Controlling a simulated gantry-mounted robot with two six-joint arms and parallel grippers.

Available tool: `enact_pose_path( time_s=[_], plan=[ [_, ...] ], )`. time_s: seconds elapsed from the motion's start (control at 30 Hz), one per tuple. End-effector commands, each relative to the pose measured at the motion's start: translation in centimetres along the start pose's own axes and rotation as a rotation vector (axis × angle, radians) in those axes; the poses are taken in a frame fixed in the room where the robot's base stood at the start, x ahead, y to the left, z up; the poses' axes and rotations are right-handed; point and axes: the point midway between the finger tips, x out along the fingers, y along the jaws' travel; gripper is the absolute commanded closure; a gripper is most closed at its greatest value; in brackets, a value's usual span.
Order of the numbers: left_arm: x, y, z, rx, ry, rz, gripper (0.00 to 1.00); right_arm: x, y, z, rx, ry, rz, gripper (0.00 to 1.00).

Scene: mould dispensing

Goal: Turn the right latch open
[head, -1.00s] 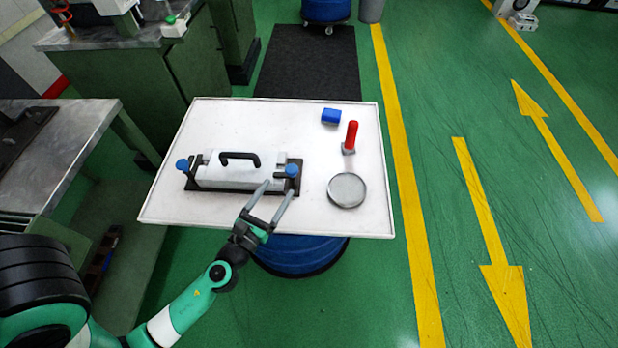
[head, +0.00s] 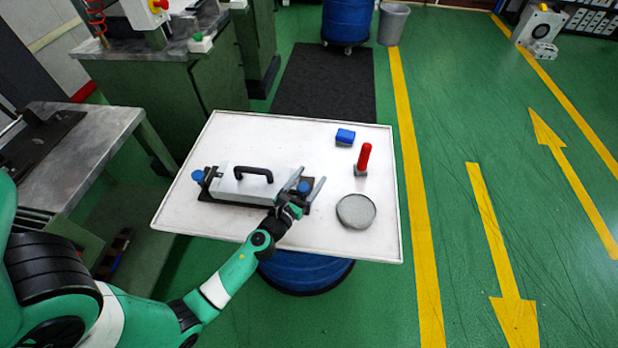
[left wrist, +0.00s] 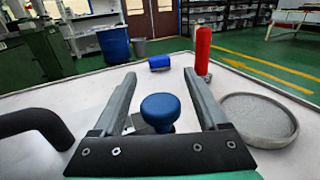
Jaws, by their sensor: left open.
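The mould (head: 238,184) is a pale block with a black handle (head: 254,172) on a dark base, on the white tabletop (head: 230,130). A blue knob of the right latch (head: 304,187) stands at its right end, and a blue knob of the left latch (head: 198,176) at its left end. My left gripper (head: 307,182) is open, its fingers on either side of the right latch. In the left wrist view the right latch's blue knob (left wrist: 160,110) sits between the two fingers, with space on both sides. My right gripper is not in view.
A round grey dish (head: 356,211) lies right of my gripper. A red-handled tool (head: 363,160) stands behind it, and a small blue block (head: 345,137) lies farther back. The black handle (left wrist: 28,125) is close on the left in the wrist view.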

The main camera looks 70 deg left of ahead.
Motion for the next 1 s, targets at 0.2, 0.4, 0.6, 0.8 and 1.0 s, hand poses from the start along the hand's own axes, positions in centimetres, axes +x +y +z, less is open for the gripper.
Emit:
enact_pose_path(
  time_s=[0.2, 0.4, 0.6, 0.8, 1.0],
  plan=[
    [0.01, 0.01, -0.01, 0.000, 0.000, 0.000, 0.28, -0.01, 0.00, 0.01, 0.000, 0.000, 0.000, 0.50],
    [-0.01, 0.01, -0.01, 0.000, 0.000, 0.000, 0.64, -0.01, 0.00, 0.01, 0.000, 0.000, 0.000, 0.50],
    [-0.02, 0.01, -0.01, 0.000, 0.000, 0.000, 1.00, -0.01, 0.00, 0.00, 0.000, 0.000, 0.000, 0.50],
    [-0.03, 0.02, 0.01, 0.001, 0.000, -0.003, 1.00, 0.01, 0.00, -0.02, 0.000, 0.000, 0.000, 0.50],
    [-0.03, -0.02, 0.04, 0.001, 0.000, -0.043, 1.00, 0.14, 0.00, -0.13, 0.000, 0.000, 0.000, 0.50]
  ],
)
